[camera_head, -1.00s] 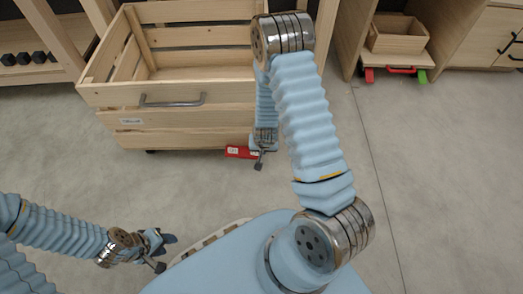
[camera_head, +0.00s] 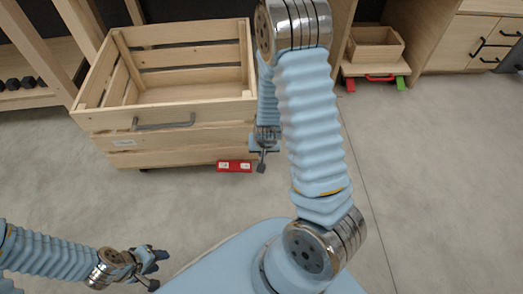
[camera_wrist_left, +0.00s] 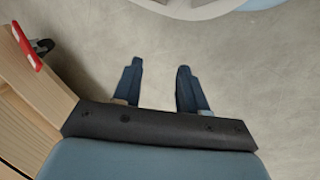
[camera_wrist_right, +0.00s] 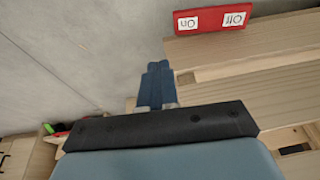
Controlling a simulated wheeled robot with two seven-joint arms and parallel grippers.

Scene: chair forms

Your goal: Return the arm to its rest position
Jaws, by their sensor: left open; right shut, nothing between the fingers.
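My left gripper (camera_head: 152,270) is at the lower left of the head view, over the floor and to the left of my base. In the left wrist view its two dark blue fingers (camera_wrist_left: 160,72) stand apart with nothing between them. My right arm crosses the middle of the head view. My right gripper (camera_head: 262,163) hangs at the crate's front right, just right of a red switch box (camera_head: 234,166). In the right wrist view its fingers (camera_wrist_right: 157,72) are together and empty. The red switch box (camera_wrist_right: 213,20), marked On and Off, shows beyond them, apart from the fingertips.
A slatted wooden crate (camera_head: 110,125) with a grey handle (camera_head: 163,122) stands at the upper left. A small wooden box (camera_head: 374,46) sits on a low shelf at the upper right, beside cabinets (camera_head: 470,45). The floor (camera_head: 430,180) on the right is clear.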

